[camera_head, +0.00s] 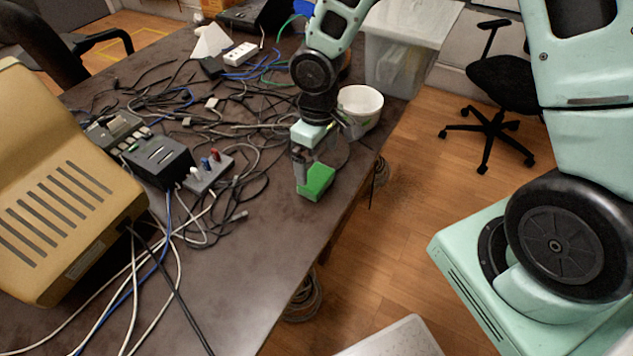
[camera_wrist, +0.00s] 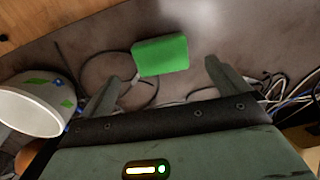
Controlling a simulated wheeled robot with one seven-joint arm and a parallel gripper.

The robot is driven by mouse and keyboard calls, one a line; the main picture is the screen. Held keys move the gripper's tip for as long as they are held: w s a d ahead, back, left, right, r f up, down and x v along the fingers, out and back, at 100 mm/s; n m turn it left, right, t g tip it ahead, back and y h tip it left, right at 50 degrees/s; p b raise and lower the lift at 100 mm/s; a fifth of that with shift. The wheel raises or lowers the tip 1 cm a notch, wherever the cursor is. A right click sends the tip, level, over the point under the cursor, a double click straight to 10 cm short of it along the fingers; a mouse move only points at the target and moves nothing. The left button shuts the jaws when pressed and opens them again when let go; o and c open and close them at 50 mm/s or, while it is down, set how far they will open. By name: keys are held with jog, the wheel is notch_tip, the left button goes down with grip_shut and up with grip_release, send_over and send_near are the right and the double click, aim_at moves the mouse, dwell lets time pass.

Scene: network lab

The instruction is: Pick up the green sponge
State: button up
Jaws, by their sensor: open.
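The green sponge (camera_head: 316,182) is a small bright green block on the dark table (camera_head: 240,290), near its right edge. In the wrist view the sponge (camera_wrist: 160,56) lies beyond the fingertips, roughly centred between them and a little to the left. My gripper (camera_head: 305,172) is right by the sponge in the head view, with a finger overlapping its left side. In the wrist view my gripper (camera_wrist: 161,72) has its two fingers spread wide with nothing between them. I cannot tell whether a finger touches the sponge.
A white bowl-like container (camera_head: 360,104) stands close behind my gripper; it is at the left in the wrist view (camera_wrist: 30,108). Tangled cables (camera_head: 200,115) cover the table left of the sponge, with a power strip (camera_head: 209,172). The table in front of the sponge is bare.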

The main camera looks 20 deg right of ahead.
aim_at(316, 177)
jog(key=shift+w+a+f, duration=0.1)
jog(key=shift+f, duration=3.35)
jog(key=c, duration=1)
